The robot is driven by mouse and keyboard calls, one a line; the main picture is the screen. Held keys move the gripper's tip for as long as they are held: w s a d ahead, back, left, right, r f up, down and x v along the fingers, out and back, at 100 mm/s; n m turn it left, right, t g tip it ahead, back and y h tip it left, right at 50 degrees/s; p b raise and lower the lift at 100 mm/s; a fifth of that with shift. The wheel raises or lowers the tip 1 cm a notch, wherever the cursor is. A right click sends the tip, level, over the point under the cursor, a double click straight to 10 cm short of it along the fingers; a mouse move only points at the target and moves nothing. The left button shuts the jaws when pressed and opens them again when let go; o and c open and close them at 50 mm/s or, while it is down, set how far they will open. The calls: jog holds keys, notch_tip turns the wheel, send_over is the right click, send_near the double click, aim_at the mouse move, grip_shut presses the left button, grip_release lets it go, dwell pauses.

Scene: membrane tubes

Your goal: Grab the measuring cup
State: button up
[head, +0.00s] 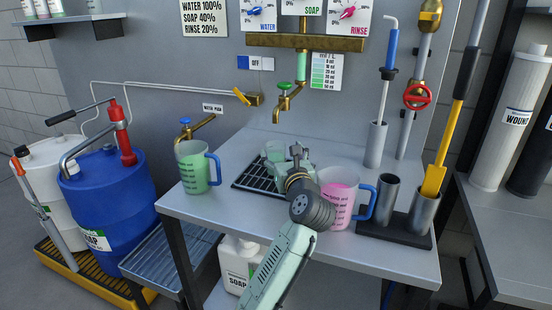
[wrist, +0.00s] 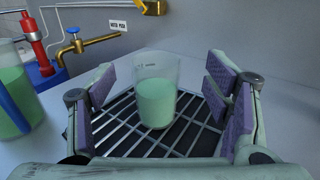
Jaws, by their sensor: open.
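A small clear measuring cup (head: 274,149) with green liquid stands upright on the black drain grate (head: 248,181), partly hidden behind my gripper in the head view. In the wrist view the cup (wrist: 157,92) stands ahead between my fingers, with space on both sides and no visible touch. My gripper (wrist: 160,88) is open and empty, its purple pads apart. In the head view my gripper (head: 293,164) is over the grate's right side. A larger green-filled jug (head: 193,170) with a blue handle stands left of the grate. A pink-filled jug (head: 337,205) with a blue handle stands right of my gripper.
A brass tap (head: 285,103) with a green knob hangs above the grate. Another brass tap (head: 196,130) is on the wall at left. Metal tube holders (head: 388,195) stand on the right of the table. The table's front left (head: 220,214) is clear.

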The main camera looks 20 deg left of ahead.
aim_at(276, 145)
jog(key=p+x, duration=0.2)
jog(key=x, duration=0.3)
jog(key=shift+s+a+f, duration=0.1)
jog(key=shift+a+f, duration=0.05)
jog(key=shift+w+a+f, duration=0.15)
jog(key=shift+w+a, duration=0.05)
jog(key=shift+w, duration=0.15)
jog(key=c, duration=1.3)
jog(key=shift+c, duration=0.9)
jog(key=shift+p, duration=0.3)
